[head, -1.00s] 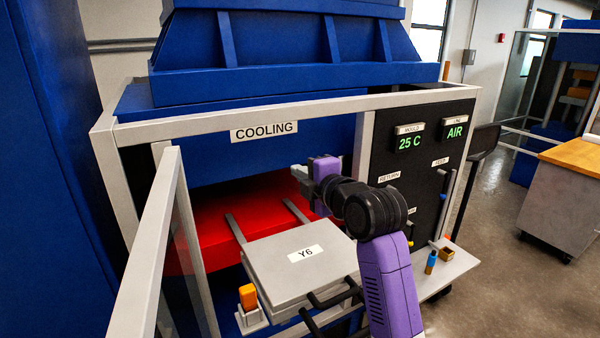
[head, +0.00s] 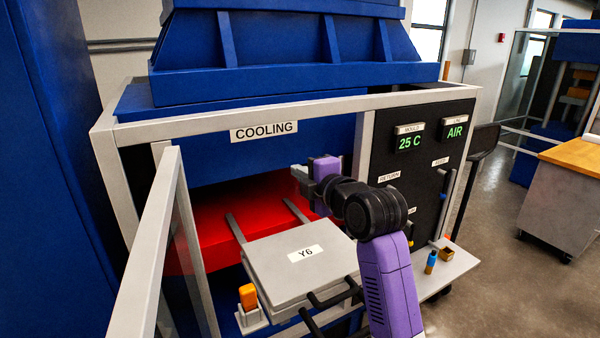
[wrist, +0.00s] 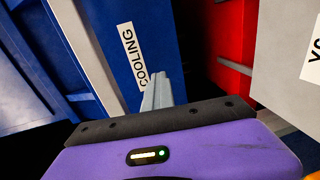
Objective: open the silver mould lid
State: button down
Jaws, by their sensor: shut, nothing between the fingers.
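The silver mould (head: 275,272) lies flat on two rails in front of the red block. Its lid (head: 268,258), labelled Y6, rests down on the lower plate. Two black handles (head: 330,298) stick out at its front right, partly behind my arm. The mould's edge and part of its label show at the right of the wrist view (wrist: 285,70). My gripper (head: 299,172) is above and behind the lid, in front of the press opening, pointing left and apart from the lid. Its grey fingers (wrist: 157,90) are together and empty in the wrist view.
A grey frame with a COOLING sign (head: 264,131) surrounds the opening; an open door frame (head: 160,235) stands at left. The red block (head: 215,225) lies behind the mould. A control panel (head: 415,165) is at right. An orange item (head: 248,296) sits in a holder at front left.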

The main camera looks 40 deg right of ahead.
dwell(0.4)
jog(key=c, duration=1.7)
grip_release()
jog(key=b+v, duration=0.2)
jog(key=v, duration=0.6)
